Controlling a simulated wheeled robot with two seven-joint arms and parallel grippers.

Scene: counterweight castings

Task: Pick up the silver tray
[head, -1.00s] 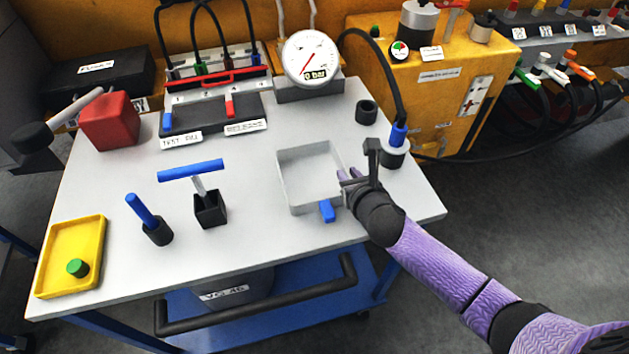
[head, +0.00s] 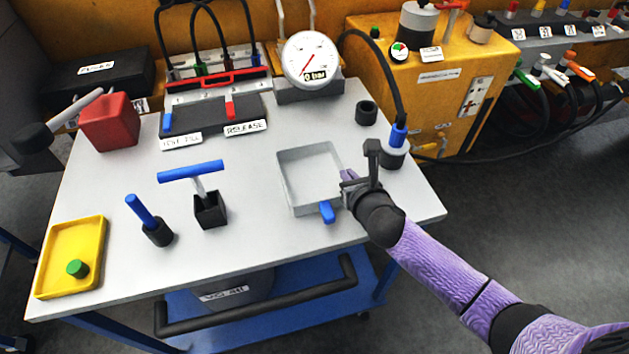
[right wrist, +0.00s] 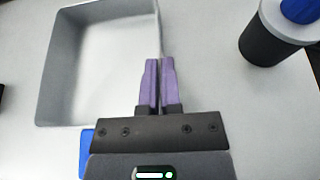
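The silver tray (head: 284,186) is a shallow, empty, square grey tray on the white table top, right of the middle. A blue tab sticks out at its front. It also shows in the right wrist view (right wrist: 56,70). My right gripper (head: 347,180) is at the tray's right wall. In the right wrist view its two purple fingers (right wrist: 158,62) are close together, with the tray's right wall running in between their tips. The part of the wall between the fingers is hidden. My left gripper is in neither view now.
A black cup with a blue plug (head: 395,150) stands close behind my right gripper; a dark ring (head: 366,112) is near it. A blue T-handle (head: 191,170) stands left of the tray. A yellow tray (head: 48,285) lies far left. The table front is mostly clear.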

